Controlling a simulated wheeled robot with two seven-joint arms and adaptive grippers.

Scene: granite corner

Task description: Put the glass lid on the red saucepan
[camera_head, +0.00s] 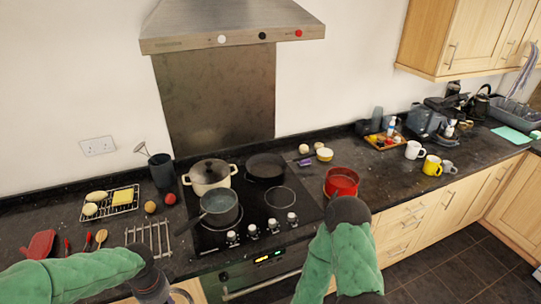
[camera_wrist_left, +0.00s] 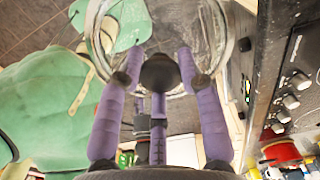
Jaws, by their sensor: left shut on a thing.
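The red saucepan (camera_head: 341,182) stands upright and uncovered on the dark worktop, right of the hob. Its lower front is partly hidden by my right arm. The glass lid (camera_wrist_left: 217,38) shows in the left wrist view, clear with a pale rim and a dark knob (camera_wrist_left: 160,72). My left gripper (camera_wrist_left: 160,80) is shut on this knob, with its purple fingers on either side.
A small white-yellow bowl (camera_head: 324,154) stands behind the saucepan. Mugs (camera_head: 432,166) stand farther right, with bare worktop between.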

